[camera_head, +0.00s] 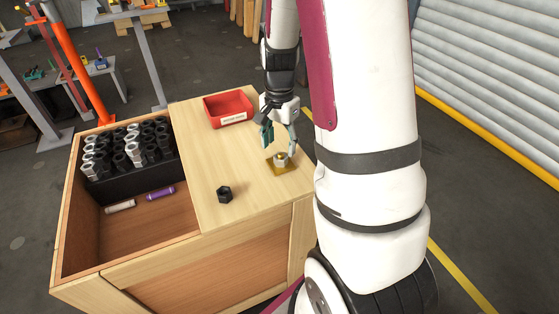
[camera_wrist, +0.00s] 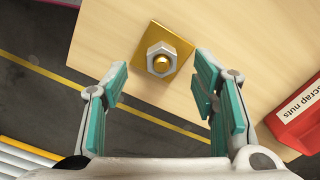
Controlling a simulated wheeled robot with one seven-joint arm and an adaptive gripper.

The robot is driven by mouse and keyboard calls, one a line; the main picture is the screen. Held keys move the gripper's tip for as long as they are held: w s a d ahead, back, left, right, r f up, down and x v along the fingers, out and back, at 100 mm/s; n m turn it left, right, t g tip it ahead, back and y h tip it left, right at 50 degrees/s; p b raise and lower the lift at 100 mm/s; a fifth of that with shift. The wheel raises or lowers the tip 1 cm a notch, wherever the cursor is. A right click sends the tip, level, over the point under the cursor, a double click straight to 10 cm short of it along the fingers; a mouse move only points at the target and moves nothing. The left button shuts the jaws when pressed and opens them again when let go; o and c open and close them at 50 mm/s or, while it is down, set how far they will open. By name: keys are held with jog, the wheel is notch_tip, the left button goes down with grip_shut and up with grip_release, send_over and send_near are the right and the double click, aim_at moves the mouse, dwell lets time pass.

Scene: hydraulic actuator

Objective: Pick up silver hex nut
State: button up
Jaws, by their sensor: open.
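The silver hex nut (camera_wrist: 149,60) sits around a golden post (camera_wrist: 161,64) on a square brass plate (camera_wrist: 176,44) on the wooden table top, in the wrist view. In the head view the silver nut (camera_head: 281,157) shows on its plate (camera_head: 274,166) near the table's right edge. My gripper (camera_wrist: 164,86) is open and empty, with teal finger pads spread apart to the left and right of the picture. In the head view my gripper (camera_head: 278,138) points down just above and behind the nut. The nut lies beyond the fingertips, not between the pads.
A red bin (camera_head: 229,109) labelled scrap nuts stands at the back of the table top. A black hex nut (camera_head: 224,194) lies near the front. At the left, an open compartment holds a black crate (camera_head: 134,182) of bolts and nuts, a purple cylinder (camera_head: 160,193) and a white cylinder (camera_head: 120,206).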

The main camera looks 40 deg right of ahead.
aim_at(279, 157)
jog(key=shift+w+f+b, duration=0.1)
jog(key=shift+f+b, duration=0.3)
jog(key=shift+f, duration=2.4)
grip_shut()
